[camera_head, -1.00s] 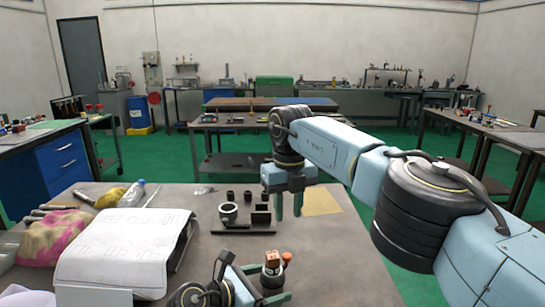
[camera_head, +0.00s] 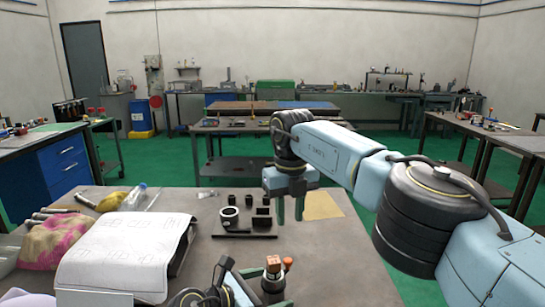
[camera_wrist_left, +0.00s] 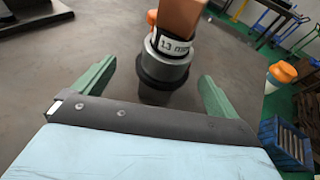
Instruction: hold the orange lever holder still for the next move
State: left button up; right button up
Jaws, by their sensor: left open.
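The orange lever holder (camera_head: 273,264) stands upright near the front of the table, an orange block on a grey and black round base. An orange knob (camera_head: 287,262) shows beside it. In the left wrist view the holder (camera_wrist_left: 166,62) has a white label with dark marks, and its top is cut off by the frame edge. My left gripper (camera_wrist_left: 157,74) is open, its green fingers on either side of the holder's base with visible gaps. It is partly cut off in the head view (camera_head: 262,288). My right gripper (camera_head: 290,214) points down, open and empty, above the table.
A dark plate (camera_head: 245,236) with several black parts and a ring stands behind the holder. A tan sheet (camera_head: 322,206) lies to its right. A paper-covered block (camera_head: 125,255), a pink-yellow cloth (camera_head: 52,240) and a bottle (camera_head: 135,196) are at left. The table's right side is clear.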

pick_arm(q)
jog(key=shift+s+a+p, duration=0.3)
jog(key=shift+s+a, duration=0.3)
jog(key=shift+a, duration=0.3)
jog(key=shift+s+a+p, duration=0.25)
jog(key=shift+s+a, duration=0.35)
jog(key=shift+a, duration=0.25)
jog(key=shift+o, duration=0.3)
